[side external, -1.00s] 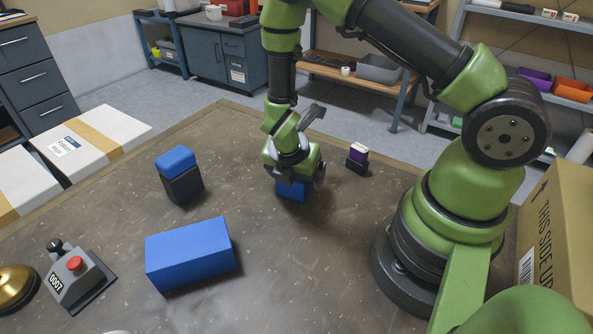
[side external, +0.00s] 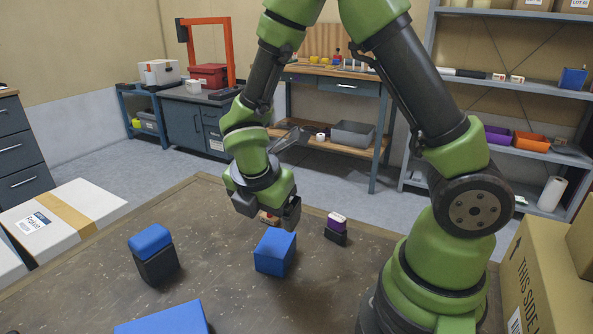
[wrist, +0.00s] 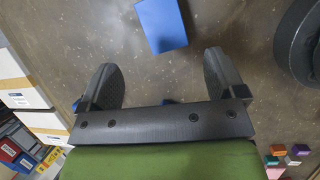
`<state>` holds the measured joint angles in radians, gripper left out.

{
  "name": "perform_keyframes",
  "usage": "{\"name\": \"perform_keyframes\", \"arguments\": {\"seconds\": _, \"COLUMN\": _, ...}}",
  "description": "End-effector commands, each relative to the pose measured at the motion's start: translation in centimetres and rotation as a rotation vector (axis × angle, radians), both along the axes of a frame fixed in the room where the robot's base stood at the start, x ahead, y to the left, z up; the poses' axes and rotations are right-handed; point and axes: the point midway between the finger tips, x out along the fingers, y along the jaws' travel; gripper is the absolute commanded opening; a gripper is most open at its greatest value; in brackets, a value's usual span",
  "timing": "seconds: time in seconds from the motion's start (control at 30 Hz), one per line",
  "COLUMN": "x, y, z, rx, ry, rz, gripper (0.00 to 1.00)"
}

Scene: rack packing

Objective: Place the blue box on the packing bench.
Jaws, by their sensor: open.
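A blue box (side external: 274,252) stands upright on the brown bench top (side external: 225,285), a little below my gripper and to its right in the side view. My gripper (side external: 268,208) is raised above the bench, open and empty, apart from the box. In the wrist view, the open fingers of my gripper (wrist: 160,75) have only bench surface between them. The blue box (wrist: 162,25) lies beyond the fingertips there, cut by the top edge. A larger blue block (side external: 165,320) lies at the front, partly out of frame.
A black block with a blue top (side external: 150,240) stands at left. A small dark block (side external: 336,236) with purple and white pieces on it stands at right. A small reddish-brown thing (side external: 268,217) shows beneath my gripper, partly hidden. Cardboard boxes (side external: 545,275) stand at far right.

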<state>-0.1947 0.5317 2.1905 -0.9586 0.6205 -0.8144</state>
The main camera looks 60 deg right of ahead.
Motion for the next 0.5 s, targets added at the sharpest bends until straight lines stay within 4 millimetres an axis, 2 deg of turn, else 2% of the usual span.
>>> {"name": "perform_keyframes", "arguments": {"seconds": 0.03, "x": -0.2, "y": -0.2, "z": 1.9, "rx": 0.032, "ry": -0.068, "rz": -0.111, "gripper": 0.89}}
{"name": "perform_keyframes", "arguments": {"seconds": 0.2, "x": -2.6, "y": -0.4, "z": 8.1, "rx": 0.212, "ry": -0.305, "rz": -0.609, "gripper": 0.89}}
{"name": "perform_keyframes", "arguments": {"seconds": 0.4, "x": -6.9, "y": 0.6, "z": 13.6, "rx": 0.529, "ry": -0.503, "rz": -1.177, "gripper": 0.89}}
{"name": "perform_keyframes", "arguments": {"seconds": 0.5, "x": -9.0, "y": 1.5, "z": 15.5, "rx": 0.708, "ry": -0.548, "rz": -1.414, "gripper": 0.89}}
